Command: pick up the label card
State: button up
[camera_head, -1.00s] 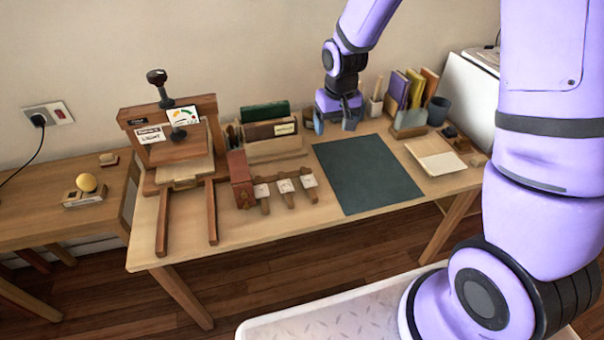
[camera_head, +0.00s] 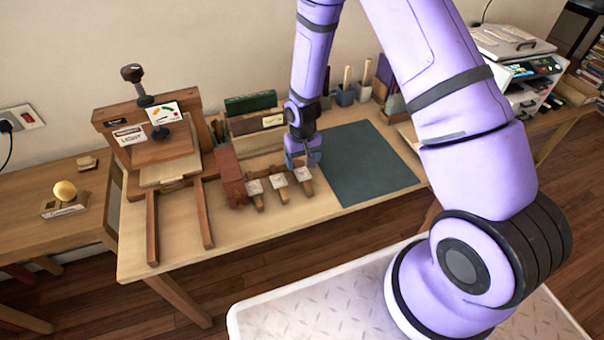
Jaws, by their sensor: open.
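My gripper (camera_head: 303,162) points down, open, close to the right card, by the left edge of the green mat. Its fingers overlap the area just behind that card in the picture. I cannot tell whether they touch anything, and I see nothing between them.
A red-brown block (camera_head: 229,178) stands left of the cards. A wooden press (camera_head: 160,150) with a LIGHT sign is further left. Books in a wooden holder (camera_head: 257,124) stand behind. The green mat (camera_head: 365,165) is clear on the right.

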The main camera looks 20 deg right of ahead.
aim_at(304, 175)
jog(key=shift+d+f, duration=0.15)
jog(key=shift+f, duration=2.75)
jog(key=shift+f, duration=0.25)
jog(key=c, duration=1)
